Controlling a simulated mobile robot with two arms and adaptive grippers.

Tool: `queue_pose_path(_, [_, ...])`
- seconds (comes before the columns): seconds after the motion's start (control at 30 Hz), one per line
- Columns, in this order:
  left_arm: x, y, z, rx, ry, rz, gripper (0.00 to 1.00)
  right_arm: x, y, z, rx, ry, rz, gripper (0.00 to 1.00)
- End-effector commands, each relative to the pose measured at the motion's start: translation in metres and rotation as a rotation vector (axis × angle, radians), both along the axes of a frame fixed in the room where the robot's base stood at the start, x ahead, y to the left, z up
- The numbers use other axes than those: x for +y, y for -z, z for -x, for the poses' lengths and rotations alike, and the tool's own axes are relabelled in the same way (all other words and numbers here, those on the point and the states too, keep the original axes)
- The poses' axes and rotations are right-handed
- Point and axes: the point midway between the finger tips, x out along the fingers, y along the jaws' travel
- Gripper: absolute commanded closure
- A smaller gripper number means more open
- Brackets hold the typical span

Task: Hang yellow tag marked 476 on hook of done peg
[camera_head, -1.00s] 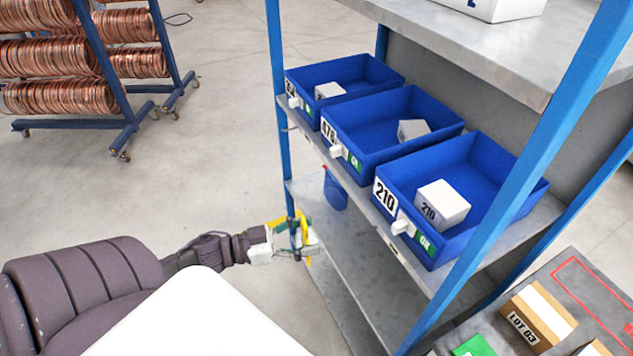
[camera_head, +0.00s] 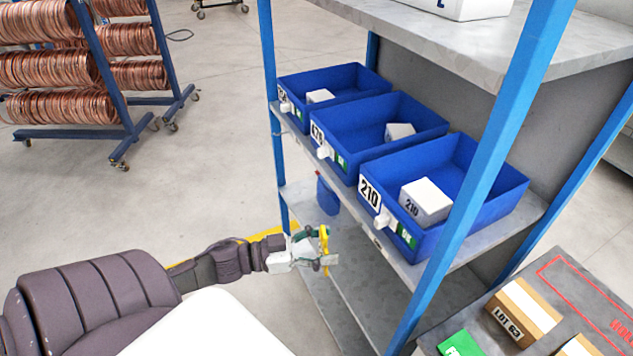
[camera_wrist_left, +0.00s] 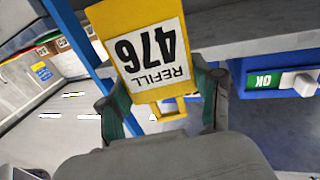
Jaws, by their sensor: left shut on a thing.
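The yellow tag (camera_wrist_left: 150,50), with a white label reading REFILL 476 upside down, is held in my left gripper (camera_wrist_left: 165,112) in the left wrist view. The left wrist view shows a green OK label (camera_wrist_left: 264,80) beside a white peg (camera_wrist_left: 305,84). My right gripper is not seen.
A bin marked 210 (camera_head: 480,190) and another blue bin (camera_head: 345,82) flank the middle one. Blue shelf posts (camera_head: 500,125) stand in front. A blue bottle (camera_head: 327,195) is on the lower shelf. Copper coil racks (camera_head: 60,70) stand far left.

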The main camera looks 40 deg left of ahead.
Motion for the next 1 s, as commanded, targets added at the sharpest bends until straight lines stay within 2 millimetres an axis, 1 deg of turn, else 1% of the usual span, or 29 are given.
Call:
queue_pose_path(0.03, [-0.001, 0.001, -0.003, -0.002, 0.001, -0.001, 0.59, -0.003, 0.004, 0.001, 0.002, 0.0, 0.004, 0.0])
queue_pose_path(0.2, [-0.005, 0.002, -0.013, -0.003, 0.001, -0.002, 0.59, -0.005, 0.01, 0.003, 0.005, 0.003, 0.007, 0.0])
queue_pose_path(0.83, [-0.02, 0.005, -0.048, -0.003, 0.001, 0.0, 0.59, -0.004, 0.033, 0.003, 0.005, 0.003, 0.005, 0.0])
queue_pose_path(1.0, [-0.022, 0.008, -0.055, -0.001, 0.0, 0.0, 0.59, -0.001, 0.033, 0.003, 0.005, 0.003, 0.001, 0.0])
